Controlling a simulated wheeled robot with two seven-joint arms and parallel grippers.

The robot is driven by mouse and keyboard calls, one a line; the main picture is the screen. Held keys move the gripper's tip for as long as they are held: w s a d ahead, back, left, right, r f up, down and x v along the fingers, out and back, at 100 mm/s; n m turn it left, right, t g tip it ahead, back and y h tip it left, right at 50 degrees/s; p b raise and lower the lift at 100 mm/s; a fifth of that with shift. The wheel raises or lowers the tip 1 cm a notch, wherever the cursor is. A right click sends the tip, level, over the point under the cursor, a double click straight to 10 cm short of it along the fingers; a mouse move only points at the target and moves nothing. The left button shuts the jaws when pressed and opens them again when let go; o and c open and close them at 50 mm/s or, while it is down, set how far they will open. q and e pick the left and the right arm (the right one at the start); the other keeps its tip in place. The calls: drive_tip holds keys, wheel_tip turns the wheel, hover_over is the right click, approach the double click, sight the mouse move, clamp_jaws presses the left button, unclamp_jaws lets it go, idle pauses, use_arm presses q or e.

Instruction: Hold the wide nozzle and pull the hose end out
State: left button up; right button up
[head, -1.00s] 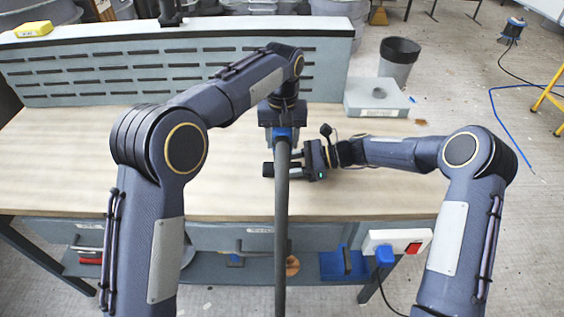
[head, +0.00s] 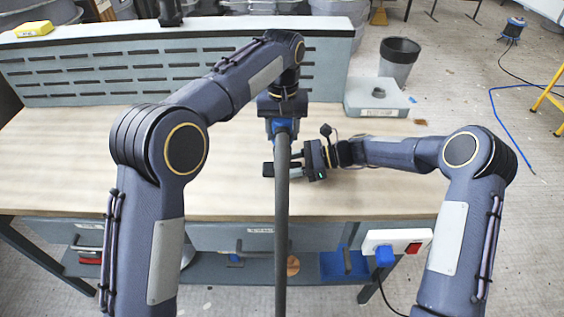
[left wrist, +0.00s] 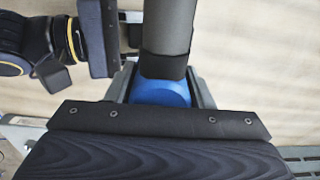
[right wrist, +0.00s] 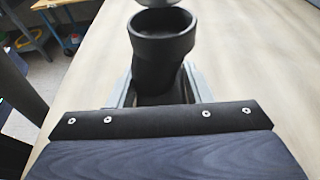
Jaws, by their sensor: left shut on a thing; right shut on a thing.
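The wide nozzle (right wrist: 160,50) is black, with an open, empty-looking mouth in the right wrist view. My right gripper (head: 292,167) is shut on it; the nozzle's dark end (head: 268,170) shows above the bench in the head view. My left gripper (head: 283,126) is shut on the blue hose end (left wrist: 160,92), which has a black sleeve and grey hose (left wrist: 168,25) beyond it in the left wrist view. The hose (head: 282,230) runs down past the bench's front edge in the head view. The hose end appears apart from the nozzle; its tip is hidden.
The wooden bench top (head: 90,160) is largely clear. A slotted grey panel (head: 120,70) stands along its back. A grey block with a round opening (head: 376,97) lies at the back right. A white socket box (head: 397,243) is at the front edge.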

sight(282, 120)
use_arm(q)
drive_tip(key=shift+r, duration=1.6)
use_arm(e)
drive_tip(key=o, duration=0.8)
drive_tip(key=shift+o, duration=0.2)
